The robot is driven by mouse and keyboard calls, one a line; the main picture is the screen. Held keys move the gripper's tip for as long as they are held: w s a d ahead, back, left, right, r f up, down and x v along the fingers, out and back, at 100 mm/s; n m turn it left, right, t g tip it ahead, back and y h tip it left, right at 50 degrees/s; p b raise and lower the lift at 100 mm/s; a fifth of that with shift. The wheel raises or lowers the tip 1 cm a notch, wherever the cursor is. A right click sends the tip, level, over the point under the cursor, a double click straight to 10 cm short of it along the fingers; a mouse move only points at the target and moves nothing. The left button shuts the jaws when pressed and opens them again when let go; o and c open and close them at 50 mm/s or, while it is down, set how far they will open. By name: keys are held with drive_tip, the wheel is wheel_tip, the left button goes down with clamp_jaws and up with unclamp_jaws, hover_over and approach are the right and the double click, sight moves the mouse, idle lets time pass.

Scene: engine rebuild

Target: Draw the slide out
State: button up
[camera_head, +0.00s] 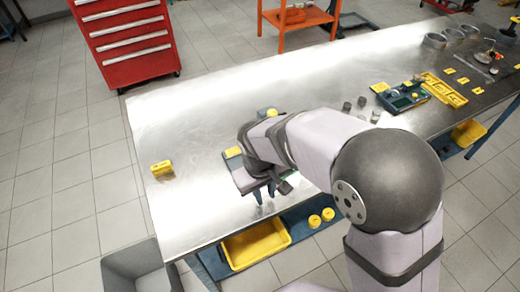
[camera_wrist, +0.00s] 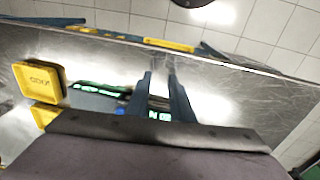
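My gripper (camera_head: 264,198) is over the front part of the metal bench. Its two dark blue fingers also show in the wrist view (camera_wrist: 160,76), apart, with no object visible between them. Under and beside it lies a dark unit with green strips (camera_wrist: 98,87), mostly hidden by my gripper. A yellow block with dark lettering (camera_wrist: 40,80) stands at its left end in the wrist view. A yellow piece (camera_head: 233,152) shows just left of my wrist in the head view. I cannot tell which part is the slide.
The bench top (camera_head: 190,120) is largely clear at left. A small yellow box (camera_head: 162,169) lies near its left edge. A yellow bin (camera_head: 256,245) is below the front edge. A blue-green tray (camera_head: 402,97) and yellow rack (camera_head: 444,90) lie at right.

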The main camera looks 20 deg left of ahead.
drive_tip(key=w+a+r, duration=0.1)
drive_tip(key=w, duration=0.1)
drive_tip(key=w+a+r+m+t, duration=0.1)
drive_tip(key=w+a+r, duration=0.1)
drive_tip(key=w+a+r+m+t, duration=0.1)
drive_tip(key=w+a+r, duration=0.1)
drive_tip(key=shift+w+a+y, duration=0.1)
drive_tip(key=shift+w+y, duration=0.3)
drive_tip(key=w+r+m+t, duration=0.1)
drive_tip(key=w+r+m, duration=0.3)
drive_tip(key=m, duration=0.3)
drive_tip(key=shift+a+r, duration=0.35)
drive_tip(key=shift+r, duration=0.05)
drive_tip(key=shift+f, duration=0.1)
drive_tip(key=shift+p+x, duration=1.3)
drive_tip(key=shift+x, duration=2.25)
drive_tip(key=shift+w, duration=0.1)
